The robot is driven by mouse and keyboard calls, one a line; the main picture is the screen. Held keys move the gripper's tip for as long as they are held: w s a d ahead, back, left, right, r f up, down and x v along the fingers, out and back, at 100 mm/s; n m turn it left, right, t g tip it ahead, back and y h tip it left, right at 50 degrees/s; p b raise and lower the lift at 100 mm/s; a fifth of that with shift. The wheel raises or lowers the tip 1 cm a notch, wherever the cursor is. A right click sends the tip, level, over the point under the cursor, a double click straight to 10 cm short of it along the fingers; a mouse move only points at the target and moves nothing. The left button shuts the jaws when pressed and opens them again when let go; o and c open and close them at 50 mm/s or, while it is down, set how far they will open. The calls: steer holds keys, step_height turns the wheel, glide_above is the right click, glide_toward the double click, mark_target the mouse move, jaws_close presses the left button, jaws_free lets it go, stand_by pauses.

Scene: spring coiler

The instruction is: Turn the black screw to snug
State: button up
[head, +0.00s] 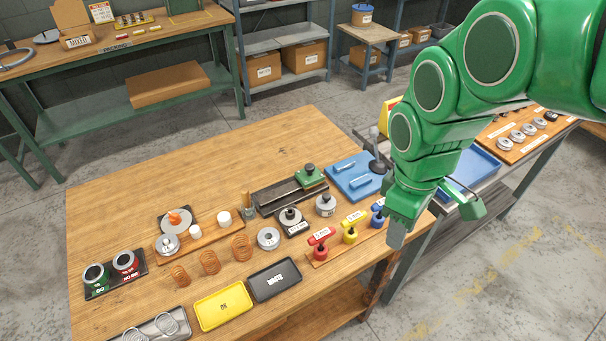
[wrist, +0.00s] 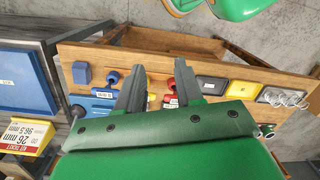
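I cannot tell for sure which part is the black screw. One dark knob (head: 309,169) stands on a green block (head: 310,180) at the end of a dark rail on the wooden bench. Red (head: 320,237), yellow (head: 352,221) and blue (head: 378,209) T-handled tools stand in a wooden rack at the bench's front right. My gripper (head: 397,236) hangs by the bench's right front corner, right of the rack. In the wrist view its two fingers (wrist: 160,72) are apart with nothing between them.
Coil springs (head: 210,262), a yellow tray (head: 223,306) and a black tray (head: 274,280) lie along the bench front. The bench's left rear surface is clear.

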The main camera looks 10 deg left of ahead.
steer(key=w+a+f+n, duration=0.4)
steer(key=w+a+n, duration=0.5)
steer(key=a+n, duration=0.3)
steer(key=n+t, duration=0.1)
steer(key=n, duration=0.5)
glide_toward(290, 214)
steer(key=shift+w+d+f+y, duration=0.3)
steer(key=shift+w+d, duration=0.15)
steer(key=shift+d, duration=0.05)
steer(key=shift+n, duration=0.3)
steer(key=shift+w+a+f, duration=0.1)
steer(key=shift+a+f, duration=0.05)
steer(key=shift+f, duration=1.9)
steer(key=shift+w+a+f, duration=0.1)
steer(key=shift+a+f, duration=0.05)
steer(key=shift+f, duration=1.95)
steer(key=shift+s, duration=0.1)
steer(key=shift+c, duration=0.3)
jaws_close()
